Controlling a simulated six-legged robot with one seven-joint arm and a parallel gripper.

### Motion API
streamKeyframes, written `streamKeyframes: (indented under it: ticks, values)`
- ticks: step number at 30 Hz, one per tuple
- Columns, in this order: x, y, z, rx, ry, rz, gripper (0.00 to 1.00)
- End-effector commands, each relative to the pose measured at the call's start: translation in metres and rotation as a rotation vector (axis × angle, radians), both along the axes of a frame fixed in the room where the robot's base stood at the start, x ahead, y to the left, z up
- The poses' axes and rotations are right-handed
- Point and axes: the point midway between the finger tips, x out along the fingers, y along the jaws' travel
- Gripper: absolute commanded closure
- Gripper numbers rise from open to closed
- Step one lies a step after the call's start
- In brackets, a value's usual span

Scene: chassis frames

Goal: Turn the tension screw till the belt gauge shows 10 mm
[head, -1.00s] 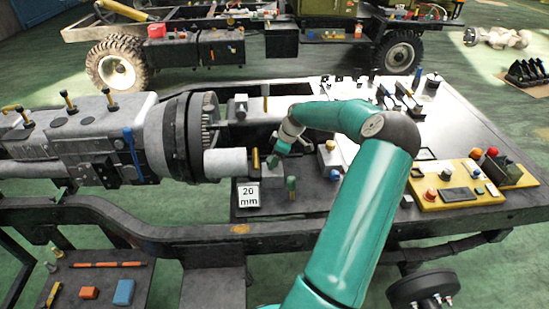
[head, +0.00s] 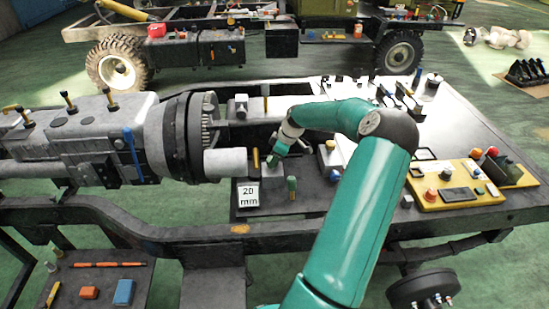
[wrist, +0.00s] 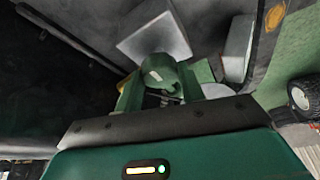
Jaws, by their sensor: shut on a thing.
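The belt gauge is a white square plate (head: 248,195) reading "20 mm" at the front edge of the chassis deck in the head view. My gripper (head: 273,160) points down just behind and right of it, above a small grey block. In the wrist view, the two green fingers of my gripper (wrist: 160,92) are closed around a green round-headed knob (wrist: 159,70), which appears to be the head of the tension screw. Its lower part is hidden. A separate green-topped peg (head: 291,187) stands just right of the gauge plate.
A pale cylinder (head: 225,162) and large dark flange lie left of my gripper. A brass-coloured peg (head: 256,158) stands close by. A yellow panel with buttons (head: 440,193) is on the right. A shelf with small tools (head: 97,280) is at lower left.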

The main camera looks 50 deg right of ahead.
Motion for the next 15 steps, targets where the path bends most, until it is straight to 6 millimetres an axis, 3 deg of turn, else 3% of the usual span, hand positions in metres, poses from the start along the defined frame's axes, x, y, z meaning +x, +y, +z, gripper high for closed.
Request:
streamKeyframes:
  ticks: [15]
  values:
    - [-0.0003,0.0041,0.0013,-0.004,0.002,-0.413,0.84]
